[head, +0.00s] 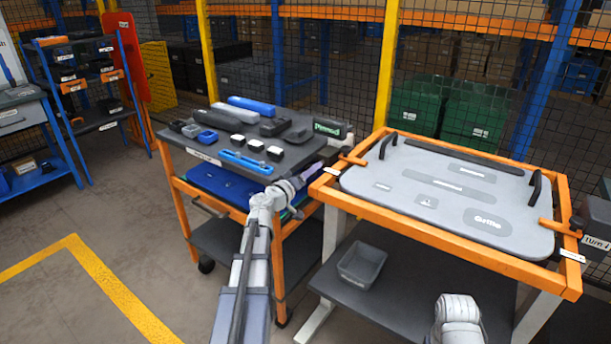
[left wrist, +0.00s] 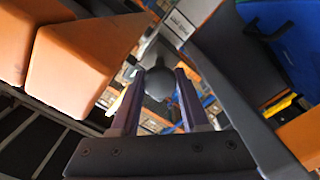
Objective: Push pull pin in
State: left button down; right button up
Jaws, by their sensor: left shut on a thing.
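My left gripper (head: 298,185) reaches in at the left side of the orange-framed table, in the gap beside the tool cart. In the left wrist view, a dark grey rounded knob, which looks like the pull pin (left wrist: 159,84), sits between the two fingers of the left gripper (left wrist: 159,90); the gripper is shut on it. The pin is hidden in the head view, and how deep it sits cannot be told. The orange frame (head: 430,250) holds a grey panel (head: 400,205) with dark handles. Only a white link of my right arm shows; its gripper is out of view.
The tool cart (head: 180,205) with tools on top stands close left of the frame. An orange clamp (head: 352,160) sits at the frame's left edge and another (head: 560,228) at its right. A grey bin (head: 362,264) lies on the lower shelf. Floor at left is clear.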

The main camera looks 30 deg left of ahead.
pick_arm(q)
jog(key=shift+w, duration=0.1)
jog(key=shift+c, duration=1.9)
grip_release()
jog(key=shift+w, duration=0.1)
jog(key=s, duration=0.7)
jog(key=shift+s+a, duration=0.3)
jog(key=shift+s, duration=0.1)
